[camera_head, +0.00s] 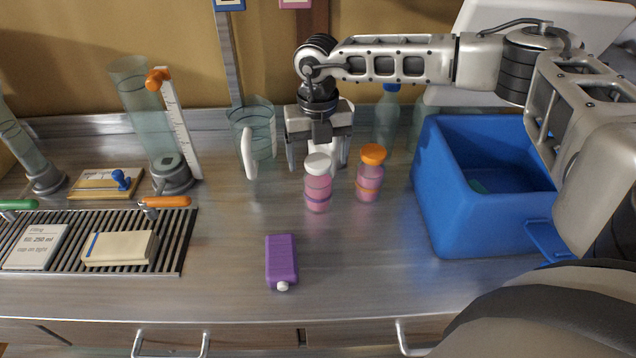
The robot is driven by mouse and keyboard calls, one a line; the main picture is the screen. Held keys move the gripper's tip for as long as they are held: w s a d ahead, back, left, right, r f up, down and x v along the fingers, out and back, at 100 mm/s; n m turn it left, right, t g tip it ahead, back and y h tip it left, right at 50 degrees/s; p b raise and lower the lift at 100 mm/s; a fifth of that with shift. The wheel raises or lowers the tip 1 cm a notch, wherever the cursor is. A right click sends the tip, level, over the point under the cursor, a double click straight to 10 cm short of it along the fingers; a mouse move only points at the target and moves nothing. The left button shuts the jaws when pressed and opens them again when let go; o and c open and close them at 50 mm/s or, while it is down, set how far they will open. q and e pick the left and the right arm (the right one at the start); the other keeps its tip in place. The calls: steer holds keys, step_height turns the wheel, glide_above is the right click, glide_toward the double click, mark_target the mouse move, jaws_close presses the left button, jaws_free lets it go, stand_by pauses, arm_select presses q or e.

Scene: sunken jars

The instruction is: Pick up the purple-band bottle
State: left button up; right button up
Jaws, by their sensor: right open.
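The purple-band bottle (318,190) stands upright on the steel counter. It is clear with pink contents, a white cap and a thin purple band low on its body. My right gripper (319,162) comes down from above, open, just behind the bottle's cap in the picture. The cap covers part of the gripper, and I cannot tell whether they touch. The bottle does not appear held. My left gripper is not in view.
A similar orange-capped bottle (369,180) stands close on the right. A clear jug (257,140) is on the left. A purple flask (281,258) lies in front. A blue bin (450,210) stands right; a drain grate (185,232) is left. The front-middle counter is mostly clear.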

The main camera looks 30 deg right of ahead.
mark_target(318, 177)
steer(key=shift+f, duration=0.65)
step_height(318, 177, down, 4)
steer(key=shift+f+p, duration=0.2)
steer(key=shift+p, duration=0.45)
steer(key=shift+f, duration=0.4)
steer(key=shift+c, duration=0.3)
steer(key=shift+r, duration=0.1)
steer(key=c, duration=1.2)
steer(key=shift+c, duration=0.2)
steer(key=shift+r, duration=0.15)
